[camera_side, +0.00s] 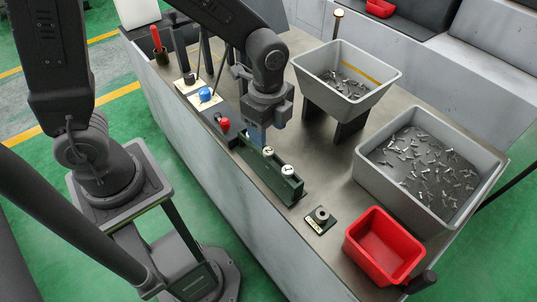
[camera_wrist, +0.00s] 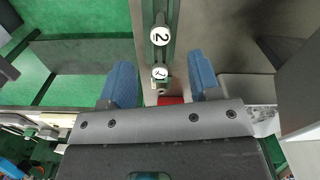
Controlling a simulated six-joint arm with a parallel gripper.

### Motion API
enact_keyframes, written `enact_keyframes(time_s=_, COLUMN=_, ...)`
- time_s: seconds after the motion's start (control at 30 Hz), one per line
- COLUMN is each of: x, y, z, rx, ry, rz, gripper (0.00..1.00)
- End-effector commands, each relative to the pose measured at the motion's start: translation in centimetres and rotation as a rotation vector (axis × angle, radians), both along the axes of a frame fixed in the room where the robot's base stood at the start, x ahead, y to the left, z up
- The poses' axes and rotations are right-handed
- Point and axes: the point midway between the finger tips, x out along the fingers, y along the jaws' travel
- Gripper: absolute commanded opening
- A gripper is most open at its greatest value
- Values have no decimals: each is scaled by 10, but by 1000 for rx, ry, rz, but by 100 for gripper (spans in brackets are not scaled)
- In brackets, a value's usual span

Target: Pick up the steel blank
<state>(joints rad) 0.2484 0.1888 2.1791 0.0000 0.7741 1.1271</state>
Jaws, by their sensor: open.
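My gripper (camera_side: 257,137) points down over the far end of the dark green rack (camera_side: 290,190), its blue fingers apart. In the wrist view my gripper (camera_wrist: 160,62) shows a blue finger on each side, with the rack's line between them. Two white-topped round pieces (camera_side: 287,170) stand in the rack; in the wrist view their tops read 2 (camera_wrist: 160,36) and apparently 3 (camera_wrist: 160,72). I cannot make out a separate steel blank for certain. A grey round metal piece (camera_side: 321,214) sits on a small dark plate, apart from my gripper. The fingers hide part of the rack.
A red bin (camera_side: 385,245) stands at the front right. Two grey bins (camera_side: 345,65) (camera_side: 378,170) hold many small metal parts. A red knob (camera_side: 224,124) and a blue knob (camera_side: 205,94) are left of my gripper. Bare bench lies between the rack and bins.

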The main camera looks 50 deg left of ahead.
Motion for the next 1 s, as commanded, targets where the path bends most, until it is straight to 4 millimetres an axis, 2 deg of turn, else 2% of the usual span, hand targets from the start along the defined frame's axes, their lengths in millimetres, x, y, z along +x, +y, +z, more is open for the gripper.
enact_keyframes(time_s=0.23, x=-1, y=0, z=-19, rx=0, ry=3, rz=1, gripper=57)
enact_keyframes(time_s=0.5, x=0, y=-2, z=-56, rx=1, ry=3, rz=1, gripper=57)
enact_keyframes(time_s=0.8, x=1, y=-2, z=-62, rx=0, ry=0, rz=1, gripper=57)
enact_keyframes(time_s=1.0, x=1, y=-2, z=-62, rx=0, ry=0, rz=1, gripper=40)
